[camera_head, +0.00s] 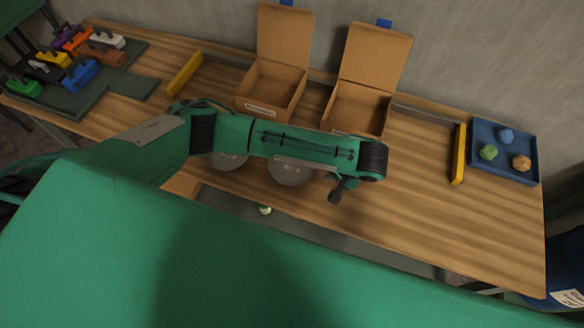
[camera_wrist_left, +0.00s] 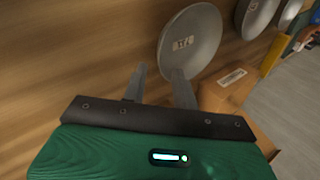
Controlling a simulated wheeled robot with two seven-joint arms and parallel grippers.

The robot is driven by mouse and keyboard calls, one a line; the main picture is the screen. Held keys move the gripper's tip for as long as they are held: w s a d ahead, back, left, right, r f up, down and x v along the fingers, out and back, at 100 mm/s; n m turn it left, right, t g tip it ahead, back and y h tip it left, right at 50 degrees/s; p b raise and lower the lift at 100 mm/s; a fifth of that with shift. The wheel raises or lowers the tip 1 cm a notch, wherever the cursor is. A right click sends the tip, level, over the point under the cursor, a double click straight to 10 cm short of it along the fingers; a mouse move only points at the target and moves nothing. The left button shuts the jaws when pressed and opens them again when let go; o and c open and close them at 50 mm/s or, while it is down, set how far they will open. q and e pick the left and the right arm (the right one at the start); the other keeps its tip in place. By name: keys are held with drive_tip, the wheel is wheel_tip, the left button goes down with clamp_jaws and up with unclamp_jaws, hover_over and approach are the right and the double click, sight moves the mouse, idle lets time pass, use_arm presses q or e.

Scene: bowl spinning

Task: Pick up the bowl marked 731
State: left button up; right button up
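A grey bowl (camera_wrist_left: 203,40) with a small label faces me in the left wrist view; the digits look turned and I cannot read them surely. Two more grey bowls, a middle one (camera_wrist_left: 257,16) and a farther one (camera_wrist_left: 289,12), lie to its right. In the head view two bowls (camera_head: 230,161) (camera_head: 291,173) show partly from under my left arm, which hides the rest. My left gripper (camera_head: 335,196) hangs at the arm's end, near the table's front edge. In the left wrist view its fingers (camera_wrist_left: 158,74) are apart and empty, just short of the labelled bowl. My right gripper is out of view.
Two open cardboard boxes (camera_head: 284,70) (camera_head: 375,80) stand at the table's back. Yellow bars (camera_head: 186,74) (camera_head: 459,155) flank the work area. A blue tray (camera_head: 486,169) holds small balls at right. A brown labelled box (camera_wrist_left: 240,92) is close right of my left fingers.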

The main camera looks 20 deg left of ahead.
sight(312, 174)
use_arm(q)
drive_tip(key=p+x, duration=0.2)
drive_tip(key=x, duration=0.3)
drive_tip(key=shift+a+f, duration=0.15)
drive_tip(key=shift+a, duration=0.05)
drive_tip(key=shift+f, duration=0.15)
clamp_jaws()
